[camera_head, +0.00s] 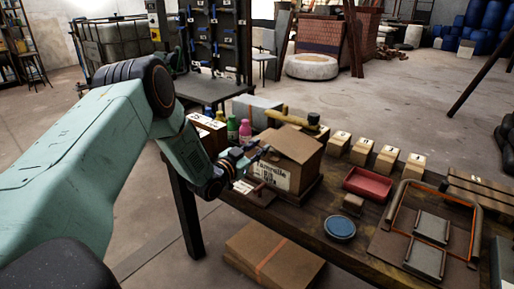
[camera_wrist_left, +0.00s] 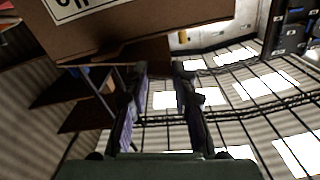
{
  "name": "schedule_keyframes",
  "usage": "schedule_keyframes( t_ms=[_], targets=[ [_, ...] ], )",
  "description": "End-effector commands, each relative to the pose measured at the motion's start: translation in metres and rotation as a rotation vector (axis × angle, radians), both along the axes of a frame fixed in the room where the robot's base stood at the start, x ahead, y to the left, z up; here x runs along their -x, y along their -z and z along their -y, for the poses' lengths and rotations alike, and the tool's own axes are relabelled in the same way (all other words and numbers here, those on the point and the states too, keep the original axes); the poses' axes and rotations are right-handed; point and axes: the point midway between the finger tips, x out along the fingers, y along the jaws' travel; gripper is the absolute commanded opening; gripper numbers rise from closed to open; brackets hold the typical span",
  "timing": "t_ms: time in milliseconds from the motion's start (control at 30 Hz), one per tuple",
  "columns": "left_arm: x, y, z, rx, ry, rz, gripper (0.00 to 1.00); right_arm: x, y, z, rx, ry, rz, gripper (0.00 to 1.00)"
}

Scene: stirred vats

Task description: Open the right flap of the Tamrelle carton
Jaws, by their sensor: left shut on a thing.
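The Tamrelle carton (camera_head: 303,176) is a brown box on the wooden workbench, with a printed white label on its near-left face. Its brown top panel (camera_head: 292,143) shows above the label. My left gripper (camera_head: 264,152) is at the top left edge of the carton. In the left wrist view, the carton (camera_wrist_left: 130,32) fills the upper left, and the two fingers (camera_wrist_left: 160,68) reach up to a dark brown panel at its edge. The fingers are shut on what looks like a carton flap; the exact contact is hard to see. My right gripper is not in view.
Several small numbered boxes (camera_head: 385,158) line the bench's back. A red tray (camera_head: 368,184), a blue dish (camera_head: 340,228) and a framed rack (camera_head: 391,243) lie to the right. Another carton (camera_head: 274,262) is on the floor.

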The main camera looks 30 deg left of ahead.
Motion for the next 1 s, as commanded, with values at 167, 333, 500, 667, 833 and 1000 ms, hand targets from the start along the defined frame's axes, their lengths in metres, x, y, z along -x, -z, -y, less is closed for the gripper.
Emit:
schedule_keyframes(
  t_ms=[167, 333, 500, 667, 833, 1000],
  targets=[
    [0.001, -0.028, 0.008, -0.164, 0.002, 0.011, 0.00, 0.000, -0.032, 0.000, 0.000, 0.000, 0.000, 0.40],
    [0.002, -0.047, 0.019, -0.325, 0.002, 0.023, 0.00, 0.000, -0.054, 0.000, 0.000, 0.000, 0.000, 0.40],
    [0.003, -0.064, 0.032, -0.486, 0.003, 0.036, 0.00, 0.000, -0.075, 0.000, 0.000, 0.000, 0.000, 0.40],
    [0.004, -0.078, 0.047, -0.637, 0.003, 0.049, 0.00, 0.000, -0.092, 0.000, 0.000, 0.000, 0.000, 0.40],
    [0.005, -0.090, 0.065, -0.799, 0.004, 0.063, 0.00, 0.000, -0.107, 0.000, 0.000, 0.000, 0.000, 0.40],
    [0.007, -0.098, 0.085, -0.960, 0.004, 0.076, 0.00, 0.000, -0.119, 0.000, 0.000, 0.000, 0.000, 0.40]
  ],
)
